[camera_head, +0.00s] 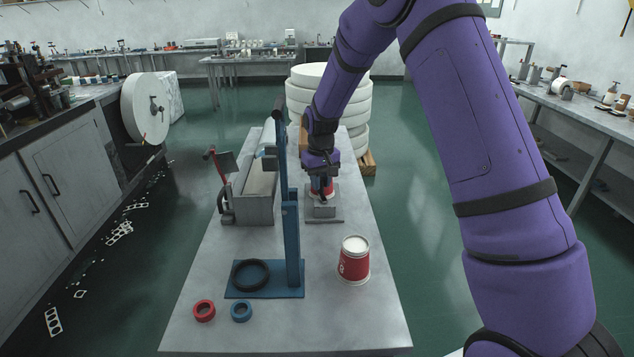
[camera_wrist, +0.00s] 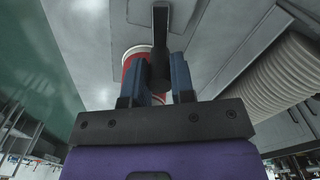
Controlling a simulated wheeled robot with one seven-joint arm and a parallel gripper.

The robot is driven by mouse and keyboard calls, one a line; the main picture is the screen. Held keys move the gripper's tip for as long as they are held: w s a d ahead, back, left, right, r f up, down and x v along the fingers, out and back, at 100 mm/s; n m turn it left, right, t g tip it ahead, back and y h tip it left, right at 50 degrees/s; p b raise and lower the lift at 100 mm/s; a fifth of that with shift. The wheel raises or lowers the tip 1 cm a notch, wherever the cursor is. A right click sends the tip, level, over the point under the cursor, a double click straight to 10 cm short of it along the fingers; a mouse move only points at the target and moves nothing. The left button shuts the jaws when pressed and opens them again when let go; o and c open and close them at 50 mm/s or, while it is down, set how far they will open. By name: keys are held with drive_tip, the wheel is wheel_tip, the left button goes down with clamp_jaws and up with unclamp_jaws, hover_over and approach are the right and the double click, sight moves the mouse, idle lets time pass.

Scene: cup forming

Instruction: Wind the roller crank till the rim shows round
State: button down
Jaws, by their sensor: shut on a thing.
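The roller stand (camera_head: 322,207) is a small grey block on a plate, midway along the table. A red and white cup (camera_head: 329,187) is at it, mostly hidden by my gripper (camera_head: 321,178). In the wrist view the cup's red side (camera_wrist: 130,74) and a strip of pale rim show left of a black crank (camera_wrist: 160,20). The crank's lower end lies between the two blue fingers of my gripper (camera_wrist: 159,72), which are shut on it. How round the rim is cannot be told, as the crank and fingers cover most of it.
Another red cup (camera_head: 354,262) stands at the front right. A blue lever press (camera_head: 291,245) with a black ring (camera_head: 250,274) stands left of it. Red (camera_head: 204,310) and blue (camera_head: 241,311) rings lie in front. A grey trough (camera_head: 254,207) stands left of the roller.

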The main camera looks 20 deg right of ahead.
drive_tip(key=m, duration=0.1)
drive_tip(key=d+m, duration=0.1)
drive_tip(key=m, duration=0.2)
drive_tip(key=shift+s+d+m, duration=0.2)
drive_tip(key=shift+d+m, duration=0.05)
drive_tip(key=shift+m, duration=0.15)
drive_tip(key=m, duration=0.2)
drive_tip(key=s+d+m, duration=0.1)
drive_tip(key=m, duration=0.2)
drive_tip(key=shift+s+d, duration=0.15)
drive_tip(key=shift+d, duration=0.05)
drive_tip(key=m, duration=0.2)
drive_tip(key=s+m, duration=0.1)
drive_tip(key=m, duration=0.2)
drive_tip(key=shift+s+d+m, duration=0.35)
drive_tip(key=shift+m, duration=0.05)
drive_tip(key=shift+s+a+m, duration=0.1)
drive_tip(key=shift+s+m, duration=0.35)
drive_tip(key=shift+m, duration=0.8)
drive_tip(key=shift+s+m, duration=0.4)
drive_tip(key=shift+m, duration=0.85)
drive_tip(key=c, duration=1)
unclamp_jaws()
drive_tip(key=shift+o, duration=0.2)
wheel_tip(320, 180, up, 11)
